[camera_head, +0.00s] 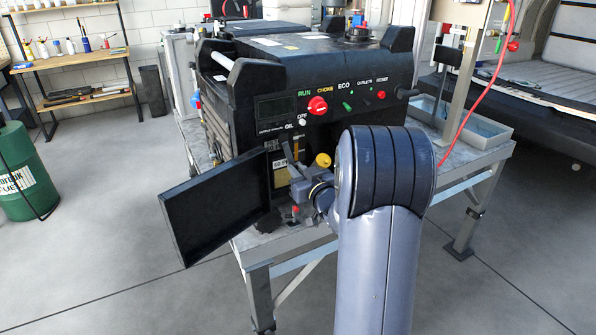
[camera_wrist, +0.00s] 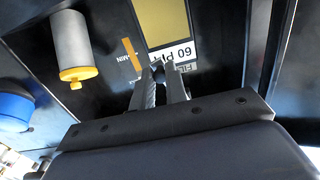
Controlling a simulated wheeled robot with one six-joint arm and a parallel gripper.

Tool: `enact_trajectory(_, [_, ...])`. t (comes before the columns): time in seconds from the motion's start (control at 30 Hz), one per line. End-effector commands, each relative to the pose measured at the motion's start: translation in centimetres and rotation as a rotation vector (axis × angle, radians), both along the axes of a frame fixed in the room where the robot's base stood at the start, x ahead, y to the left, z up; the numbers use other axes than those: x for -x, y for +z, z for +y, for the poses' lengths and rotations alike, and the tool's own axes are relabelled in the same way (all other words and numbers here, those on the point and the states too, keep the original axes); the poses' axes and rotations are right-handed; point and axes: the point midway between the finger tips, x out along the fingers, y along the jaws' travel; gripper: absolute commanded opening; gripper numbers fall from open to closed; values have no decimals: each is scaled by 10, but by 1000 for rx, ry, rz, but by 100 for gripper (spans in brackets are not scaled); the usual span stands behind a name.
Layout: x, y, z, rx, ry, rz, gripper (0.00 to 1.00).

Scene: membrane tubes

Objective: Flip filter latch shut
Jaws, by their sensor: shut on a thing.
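My gripper (camera_head: 287,160) reaches into the lower front opening of the black generator (camera_head: 345,85). In the wrist view my gripper (camera_wrist: 158,75) has its two grey fingers closed around a small dark part (camera_wrist: 158,72), which looks like the filter latch. The fingers hide most of it, so its position cannot be read. A white label with "60" and "FIL" (camera_wrist: 178,56) and a yellow panel (camera_wrist: 166,22) lie just beyond the fingertips.
A black door (camera_head: 215,210) hangs open left of the opening. A grey cylinder with a yellow end (camera_wrist: 75,48) and a blue round part (camera_wrist: 15,108) sit left of my fingers. The generator stands on a metal table (camera_head: 465,175).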

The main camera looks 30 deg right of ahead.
Motion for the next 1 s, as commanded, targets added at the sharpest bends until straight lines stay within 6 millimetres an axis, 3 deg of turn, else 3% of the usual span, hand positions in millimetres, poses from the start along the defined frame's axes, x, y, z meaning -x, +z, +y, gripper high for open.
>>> enact_trajectory(0.17, [0, -1, 3, -36, 0, 1, 0])
enact_trajectory(0.5, [1, -3, 19, -280, 0, 11, 0])
enact_trajectory(0.83, [1, -3, 19, -294, 0, 11, 0])
enact_trajectory(0.87, [1, -3, 19, -294, 0, 11, 16])
enact_trajectory(1.0, [1, -3, 19, -293, 0, 11, 27])
